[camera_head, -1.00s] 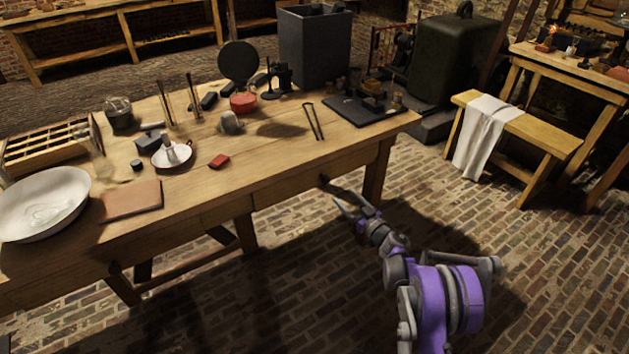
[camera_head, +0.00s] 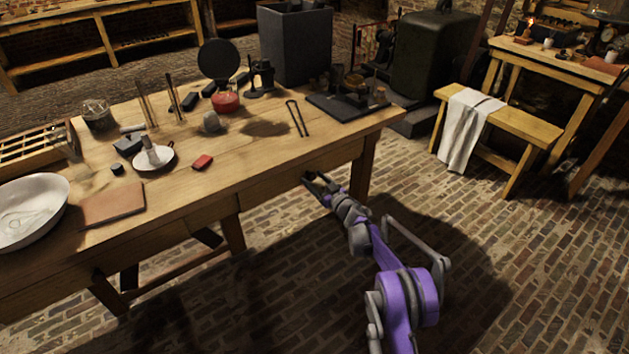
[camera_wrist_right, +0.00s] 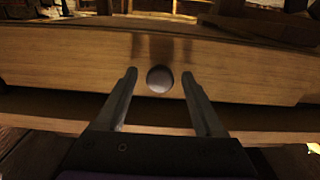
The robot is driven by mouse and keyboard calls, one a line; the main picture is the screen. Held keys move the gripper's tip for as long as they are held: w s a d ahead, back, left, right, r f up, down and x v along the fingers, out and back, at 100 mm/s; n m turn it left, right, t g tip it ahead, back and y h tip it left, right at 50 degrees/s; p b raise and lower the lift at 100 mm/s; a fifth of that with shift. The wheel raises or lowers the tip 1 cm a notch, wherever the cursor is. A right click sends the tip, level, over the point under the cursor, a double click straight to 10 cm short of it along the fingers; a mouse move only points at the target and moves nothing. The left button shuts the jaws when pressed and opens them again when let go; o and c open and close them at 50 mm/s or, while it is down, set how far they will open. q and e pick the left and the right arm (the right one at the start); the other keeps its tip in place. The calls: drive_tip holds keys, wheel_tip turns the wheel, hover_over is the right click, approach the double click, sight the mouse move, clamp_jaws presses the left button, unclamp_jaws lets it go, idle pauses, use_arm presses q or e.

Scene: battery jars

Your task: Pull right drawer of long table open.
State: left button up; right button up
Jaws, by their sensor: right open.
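The long wooden table (camera_head: 255,165) runs across the head view. Its right drawer front (camera_wrist_right: 60,65) fills the right wrist view as a plain wooden panel with a round knob (camera_wrist_right: 160,79) in the middle. My right gripper (camera_head: 313,184) is at the table's front, near its right leg. In the right wrist view its two fingers (camera_wrist_right: 158,88) are open, one on each side of the knob, with gaps between them and the knob. The drawer looks shut. In the head view the gripper covers the knob. My left gripper is not in view.
Tongs (camera_head: 297,118), a dark board (camera_head: 335,108) with small items, a red block (camera_head: 202,162) and a white bowl (camera_head: 30,208) are on the tabletop. A bench (camera_head: 525,125) with a white cloth stands at the right. The brick floor (camera_head: 480,260) before the table is clear.

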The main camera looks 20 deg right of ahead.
clamp_jaws()
idle(1.4)
